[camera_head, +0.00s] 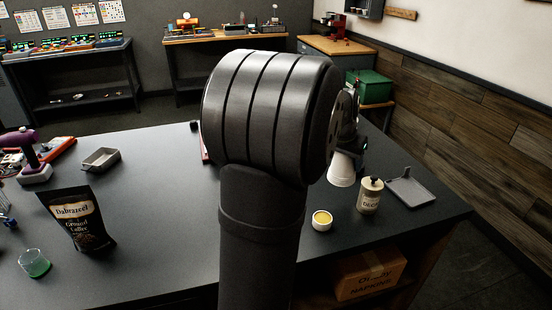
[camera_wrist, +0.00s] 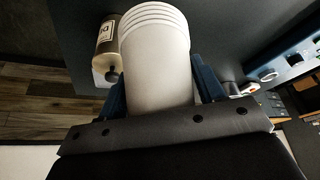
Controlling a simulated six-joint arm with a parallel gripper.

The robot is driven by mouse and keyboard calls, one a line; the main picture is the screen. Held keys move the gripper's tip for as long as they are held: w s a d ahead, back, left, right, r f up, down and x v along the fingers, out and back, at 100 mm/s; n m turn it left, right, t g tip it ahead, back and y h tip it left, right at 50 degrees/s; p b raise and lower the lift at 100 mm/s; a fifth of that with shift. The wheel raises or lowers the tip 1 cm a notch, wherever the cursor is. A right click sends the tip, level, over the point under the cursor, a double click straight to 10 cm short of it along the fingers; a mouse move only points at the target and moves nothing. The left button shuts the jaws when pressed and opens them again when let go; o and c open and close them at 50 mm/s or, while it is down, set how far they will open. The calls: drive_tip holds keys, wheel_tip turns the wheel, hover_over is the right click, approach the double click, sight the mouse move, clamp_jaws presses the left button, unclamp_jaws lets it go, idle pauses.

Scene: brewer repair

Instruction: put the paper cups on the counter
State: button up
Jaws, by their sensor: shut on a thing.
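A stack of white paper cups (camera_wrist: 155,65) is between the two blue fingers of my gripper (camera_wrist: 160,98) in the wrist view. The gripper is shut on the stack. In the head view the paper cups (camera_head: 341,169) show just right of my arm, close above or at the dark counter (camera_head: 150,215); I cannot tell whether they touch it. My arm hides most of the gripper and the middle of the counter there.
A labelled bottle (camera_head: 369,196) stands right of the cups, with a grey tray (camera_head: 411,189) beyond it. A small yellow-filled cup (camera_head: 322,221) is in front.

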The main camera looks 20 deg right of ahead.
drive_tip(key=w+a+n+y, duration=0.1)
drive_tip(key=w+a+n, duration=0.3)
drive_tip(key=w+a, duration=0.55)
drive_tip(key=w+a+n+t+y, duration=0.1)
drive_tip(key=w+a+n+y, duration=0.2)
drive_tip(key=a, duration=1.1)
drive_tip(key=w+a+n, duration=0.4)
drive_tip(key=w+a, duration=0.3)
drive_tip(key=a, duration=0.4)
drive_tip(key=s+a+n+y, duration=0.25)
drive_tip(key=a+n, duration=0.65)
drive_tip(key=a, duration=2.4)
drive_tip(key=shift+g+y, duration=0.25)
drive_tip(key=shift+g, duration=0.05)
drive_tip(key=shift+s+a+f, duration=0.15)
drive_tip(key=shift+a+f, duration=1.65)
drive_tip(key=shift+a, duration=0.3)
drive_tip(key=shift+s+a+f, duration=0.1)
drive_tip(key=shift+a+f, duration=1.65)
drive_tip(key=shift+a, duration=0.35)
drive_tip(key=shift+s+a+f, duration=0.15)
drive_tip(key=shift+a+f, duration=1.65)
drive_tip(key=shift+a, duration=0.3)
